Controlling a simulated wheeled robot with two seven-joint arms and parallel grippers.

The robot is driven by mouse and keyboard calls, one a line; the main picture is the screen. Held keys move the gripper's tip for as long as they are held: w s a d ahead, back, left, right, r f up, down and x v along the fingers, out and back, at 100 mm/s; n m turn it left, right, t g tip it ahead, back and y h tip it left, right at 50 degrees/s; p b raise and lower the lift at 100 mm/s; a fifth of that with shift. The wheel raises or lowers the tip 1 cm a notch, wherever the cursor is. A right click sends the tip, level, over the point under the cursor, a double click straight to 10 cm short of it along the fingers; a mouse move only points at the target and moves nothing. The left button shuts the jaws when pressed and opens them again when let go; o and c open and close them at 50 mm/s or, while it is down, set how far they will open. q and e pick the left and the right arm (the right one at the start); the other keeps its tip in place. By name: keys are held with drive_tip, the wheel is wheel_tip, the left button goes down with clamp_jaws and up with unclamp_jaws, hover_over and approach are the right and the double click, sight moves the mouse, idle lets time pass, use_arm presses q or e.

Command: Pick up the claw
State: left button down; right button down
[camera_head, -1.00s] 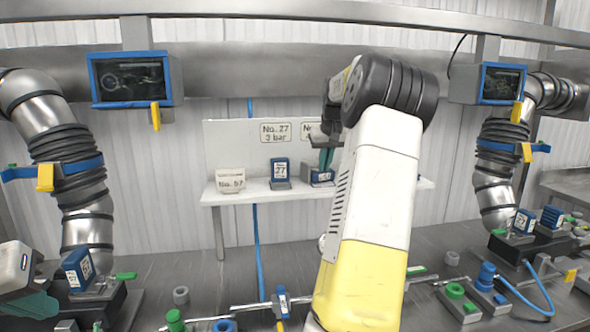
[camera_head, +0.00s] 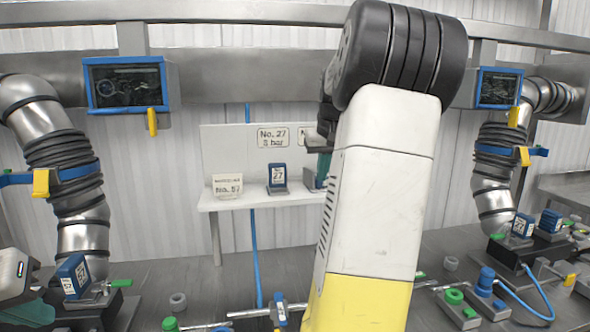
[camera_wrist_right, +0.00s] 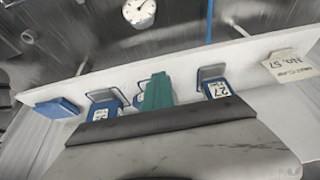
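No thing in view can be surely told as the claw. Blue blocks with white labels stand on the white shelf (camera_head: 228,203); one marked 27 (camera_head: 277,178) is in plain view. Another blue block (camera_head: 309,180) is partly covered by my right arm. My right gripper (camera_head: 323,165) is at the shelf, its teal fingertip near that second block. In the right wrist view the teal fingertip (camera_wrist_right: 157,92) overlaps one blue block, between a block marked 27 (camera_wrist_right: 216,88) and another block (camera_wrist_right: 105,103); contact and opening are unclear. My left gripper (camera_head: 28,308) is low at the far left, partly cut off, near a blue block (camera_head: 73,276).
A No. 57 card (camera_head: 227,186) stands at the shelf's left end. The bench carries a grey ring (camera_head: 178,302), a rod fixture (camera_head: 279,310) and green-and-blue fittings (camera_head: 454,297). Ribbed metal pipes (camera_head: 62,150) rise at both sides. My right arm hides the middle right.

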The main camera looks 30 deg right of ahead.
drive_tip(key=s+a, duration=0.2)
drive_tip(key=s, duration=0.1)
drive_tip(key=s+a, duration=0.1)
drive_tip(key=shift+s+a+r, duration=0.15)
drive_tip(key=shift+a+r, duration=0.1)
drive_tip(key=shift+a, duration=0.05)
drive_tip(key=shift+c, duration=2.2)
unclamp_jaws()
